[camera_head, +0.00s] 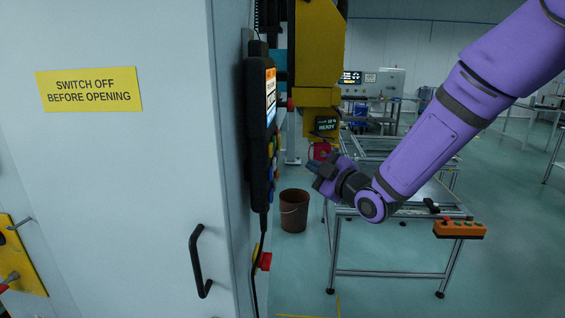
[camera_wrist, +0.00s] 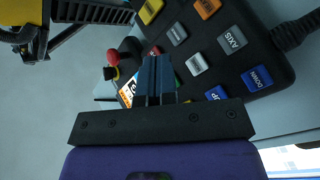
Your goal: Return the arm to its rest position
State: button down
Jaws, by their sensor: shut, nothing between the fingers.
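My purple arm (camera_head: 430,140) reaches in from the upper right in the head view. My gripper (camera_head: 322,174) is at its lower end, to the right of the cabinet side. In the wrist view my gripper (camera_wrist: 156,68) has its dark fingers together with nothing between them. A dark control pendant (camera_head: 262,130) hangs on the cabinet side. In the wrist view the pendant (camera_wrist: 285,70) lies beyond the fingers, with yellow, orange, grey and blue buttons. I cannot tell whether the fingertips touch it.
The white cabinet (camera_head: 130,190) with a black handle (camera_head: 197,262) fills the left. A yellow machine (camera_head: 318,50) stands behind my gripper. A brown bin (camera_head: 294,210) is on the floor. A metal frame table (camera_head: 390,272) with an orange button box (camera_head: 460,229) stands under my arm.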

jog(key=s+d+r+m+g+h, duration=0.1)
jog(key=s+d+r+m+h, duration=0.4)
jog(key=d, duration=0.4)
jog(key=s+d+r+m+g+h, duration=0.25)
jog(key=s+d+m+h, duration=0.35)
jog(key=d, duration=0.4)
jog(key=s+d+m+g, duration=0.2)
jog(key=s+d+m, duration=0.1)
jog(key=s, duration=0.8)
jog(key=s+d+m+g+h, duration=0.1)
jog(key=s+d+m+g, duration=0.2)
jog(key=s, duration=0.9)
jog(key=shift+d+f+m, duration=0.15)
jog(key=shift+d+m, duration=0.35)
jog(key=shift+d, duration=0.3)
